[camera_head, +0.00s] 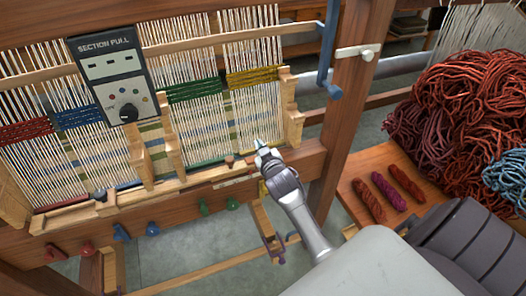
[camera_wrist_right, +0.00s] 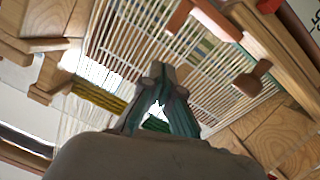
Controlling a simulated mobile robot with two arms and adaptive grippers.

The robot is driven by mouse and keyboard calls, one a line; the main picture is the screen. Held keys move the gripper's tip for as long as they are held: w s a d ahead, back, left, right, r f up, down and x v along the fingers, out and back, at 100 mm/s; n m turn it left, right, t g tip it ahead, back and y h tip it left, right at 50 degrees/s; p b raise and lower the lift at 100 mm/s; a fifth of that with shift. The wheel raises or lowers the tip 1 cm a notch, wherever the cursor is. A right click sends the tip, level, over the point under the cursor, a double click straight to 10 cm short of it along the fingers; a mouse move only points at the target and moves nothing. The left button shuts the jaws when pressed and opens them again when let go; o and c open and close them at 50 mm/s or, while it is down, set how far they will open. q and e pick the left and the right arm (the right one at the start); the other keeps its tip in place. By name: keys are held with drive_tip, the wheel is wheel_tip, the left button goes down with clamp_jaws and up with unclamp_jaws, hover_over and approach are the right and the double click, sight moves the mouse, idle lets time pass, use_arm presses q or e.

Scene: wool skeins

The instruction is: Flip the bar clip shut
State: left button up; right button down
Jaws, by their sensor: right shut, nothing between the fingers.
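My right gripper (camera_head: 259,146) is shut and empty in front of the loom's lower right, close to the warp threads and just above the wooden front rail. In the right wrist view its fingers (camera_wrist_right: 160,76) meet in front of the threads. No part is clearly recognisable as the bar clip. A small brown-red peg (camera_head: 229,160) stands on the rail just left of the gripper. A pale latch-like piece with a round knob (camera_head: 357,51) sits on the right post, well above and right of the gripper. My left gripper is not in view.
A control box labelled "SECTION PULL" (camera_head: 110,77) hangs before the threads. A blue crank handle (camera_head: 328,50) hangs beside the right post (camera_head: 347,100). Wool heaps (camera_head: 470,105) and several small skeins (camera_head: 388,192) lie on a wooden bench (camera_head: 352,184) at right.

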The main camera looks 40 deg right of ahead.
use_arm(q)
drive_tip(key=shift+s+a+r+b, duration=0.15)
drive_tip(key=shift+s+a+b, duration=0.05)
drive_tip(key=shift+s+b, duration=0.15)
use_arm(e)
drive_tip(key=s+a+r, duration=0.2)
drive_tip(key=s+r, duration=0.3)
drive_tip(key=s, duration=0.4)
drive_tip(key=shift+s+r, duration=0.15)
drive_tip(key=shift+s, duration=0.25)
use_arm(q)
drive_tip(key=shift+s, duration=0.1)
use_arm(e)
drive_tip(key=shift+a, duration=0.15)
